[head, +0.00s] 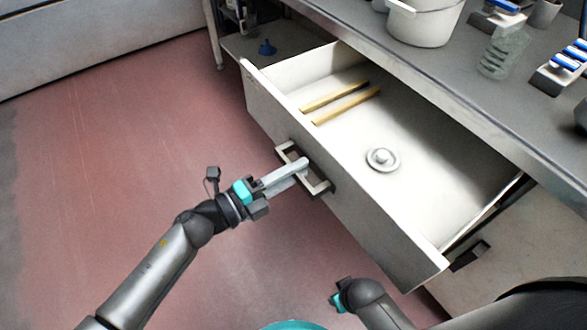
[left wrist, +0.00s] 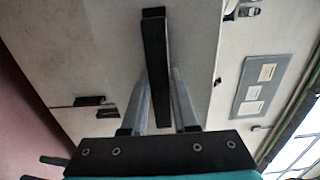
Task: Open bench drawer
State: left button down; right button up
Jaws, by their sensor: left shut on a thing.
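The bench drawer (head: 350,217) is pulled well out from under the bench, so its inside shows in the head view. Two yellow wooden strips (head: 335,97) and a round pale disc with a knob (head: 382,159) lie in it. My left gripper (head: 301,166) is shut on the dark bar handle (head: 317,185) on the drawer front. In the left wrist view the handle bar (left wrist: 155,70) runs between the two fingers. Part of my right wrist (head: 343,296) shows low in the head view, but its fingers cannot be made out.
The grey bench top (head: 440,75) carries a white bucket (head: 424,22), a ridged translucent piece (head: 503,52) and blue-topped items (head: 568,60). A small blue object (head: 267,48) is on the lower shelf. Another handle (head: 469,255) is right of the drawer. The reddish floor (head: 120,130) at left is clear.

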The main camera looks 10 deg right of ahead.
pick_arm(q)
jog(key=shift+s+a, duration=0.1)
jog(key=shift+a, duration=0.1)
pick_arm(e)
jog(key=shift+s+a+f, duration=0.1)
jog(key=shift+a, duration=0.1)
pick_arm(q)
jog(key=c, duration=0.7)
grip_release()
jog(key=p+v, duration=0.2)
jog(key=v, duration=1.3)
jog(key=shift+a, duration=0.1)
pick_arm(e)
jog(key=s+d+f, duration=0.2)
jog(key=f, duration=0.1)
jog(key=shift+s+d+f, duration=0.15)
jog(key=shift+s, duration=0.1)
